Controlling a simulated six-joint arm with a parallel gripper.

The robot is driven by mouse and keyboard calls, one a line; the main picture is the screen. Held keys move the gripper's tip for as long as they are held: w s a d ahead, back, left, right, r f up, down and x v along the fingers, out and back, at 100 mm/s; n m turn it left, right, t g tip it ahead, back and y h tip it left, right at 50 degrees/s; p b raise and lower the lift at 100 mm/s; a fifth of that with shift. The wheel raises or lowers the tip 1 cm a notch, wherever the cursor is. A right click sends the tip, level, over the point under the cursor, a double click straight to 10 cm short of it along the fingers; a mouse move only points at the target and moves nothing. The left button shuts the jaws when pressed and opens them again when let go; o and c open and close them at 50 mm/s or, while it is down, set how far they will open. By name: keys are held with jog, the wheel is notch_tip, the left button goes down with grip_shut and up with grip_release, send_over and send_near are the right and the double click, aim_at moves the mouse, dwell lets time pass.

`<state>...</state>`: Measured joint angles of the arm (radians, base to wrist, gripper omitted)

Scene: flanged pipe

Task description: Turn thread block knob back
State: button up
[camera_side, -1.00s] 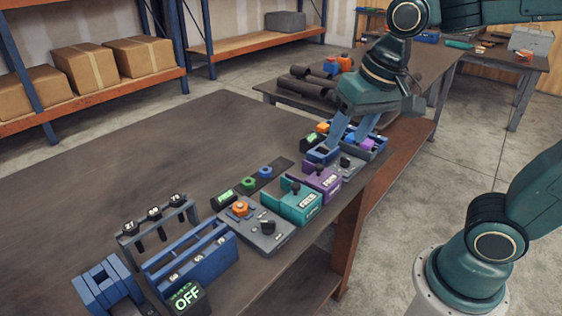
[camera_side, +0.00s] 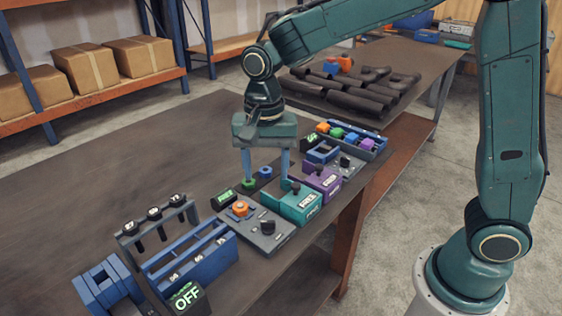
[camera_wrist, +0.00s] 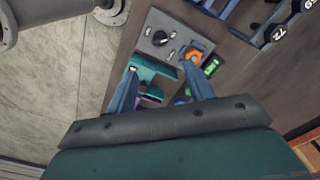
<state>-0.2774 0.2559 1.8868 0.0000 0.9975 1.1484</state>
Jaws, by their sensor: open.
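A grey block (camera_side: 256,232) sits on the bench with an orange hex piece (camera_side: 240,208) and a black knob (camera_side: 267,227) on top. In the wrist view the grey block (camera_wrist: 150,52), its black knob (camera_wrist: 160,39) and the orange hex piece (camera_wrist: 194,54) lie just beyond the fingertips. My gripper (camera_side: 267,184) is open and empty, pointing down beside the teal block (camera_side: 296,206), behind the grey block in the side view. In the wrist view my gripper (camera_wrist: 160,68) has its fingers spread on either side of the teal block (camera_wrist: 152,68). The knob is not between the fingers.
A purple block (camera_side: 322,182) and a blue tray (camera_side: 370,148) of coloured pieces stand farther along the bench. Green (camera_side: 249,182) and blue (camera_side: 265,172) pieces lie close to the fingers. A blue rack (camera_side: 190,258) and an OFF sign (camera_side: 187,298) stand nearer. The bench's left side is clear.

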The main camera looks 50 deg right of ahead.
aim_at(268, 221)
jog(key=shift+f, duration=0.1)
notch_tip(268, 221, down, 14)
jog(key=shift+r, duration=0.15)
dwell(0.8)
jog(key=shift+c, duration=0.4)
jog(key=c, duration=0.9)
jog(key=shift+n, duration=0.4)
jog(key=n, duration=0.9)
jog(key=shift+r, duration=0.1)
